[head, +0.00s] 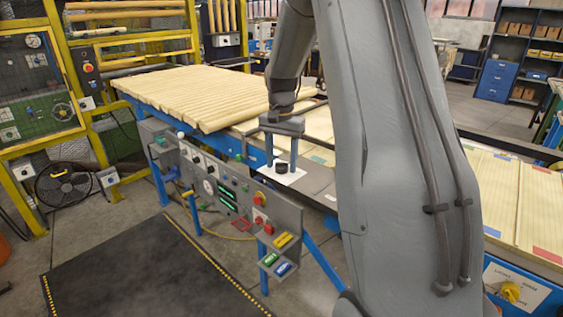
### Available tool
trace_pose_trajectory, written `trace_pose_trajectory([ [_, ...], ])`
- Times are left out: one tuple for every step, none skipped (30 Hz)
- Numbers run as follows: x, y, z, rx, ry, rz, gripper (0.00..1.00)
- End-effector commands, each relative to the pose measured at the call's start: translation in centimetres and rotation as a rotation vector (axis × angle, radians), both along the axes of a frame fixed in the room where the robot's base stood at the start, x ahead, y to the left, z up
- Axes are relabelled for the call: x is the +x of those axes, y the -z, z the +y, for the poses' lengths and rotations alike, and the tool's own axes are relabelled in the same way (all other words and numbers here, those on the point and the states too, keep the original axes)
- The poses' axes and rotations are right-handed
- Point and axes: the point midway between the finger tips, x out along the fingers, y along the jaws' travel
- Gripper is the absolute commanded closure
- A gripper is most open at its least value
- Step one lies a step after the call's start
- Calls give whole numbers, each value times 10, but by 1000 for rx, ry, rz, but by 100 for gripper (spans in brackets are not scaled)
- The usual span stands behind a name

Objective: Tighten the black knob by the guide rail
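A short black knob (281,168) stands on a white plate (290,178) at the near edge of the line, right of the control panel. My gripper (282,163) points down over the plate. Its two fingers are spread, one on the left and one on the right of the knob, with the fingertips near the knob's height. A narrow gap seems to show on each side, and I cannot tell whether either finger touches it. My arm hides part of the line behind, and I cannot make out the guide rail clearly.
A dark mat (150,275) lies on the floor in front.

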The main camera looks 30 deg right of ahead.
Motion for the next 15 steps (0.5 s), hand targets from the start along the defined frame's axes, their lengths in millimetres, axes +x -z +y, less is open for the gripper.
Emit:
trace_pose_trajectory([
  [0, 0, 0, 0, 0, 1, 49],
  [0, 1, 0, 0, 0, 1, 49],
  [-1, 1, 0, 0, 0, 1, 49],
  [-1, 1, 0, 1, 0, 2, 49],
  [-1, 1, 0, 1, 0, 2, 49],
  [-1, 1, 0, 1, -1, 2, 49],
  [-1, 1, 0, 1, -1, 2, 49],
  [-1, 0, 0, 1, -1, 2, 49],
  [0, -1, 0, 1, -1, 2, 49],
  [0, -3, 0, 0, -1, 1, 49],
  [0, -6, 0, 0, -1, 1, 49],
  [0, -10, 0, 0, -1, 0, 49],
  [1, -14, 0, 0, -1, -1, 49],
  [0, -19, 0, 0, -1, 0, 49],
  [0, -25, 0, -1, 0, -2, 49],
])
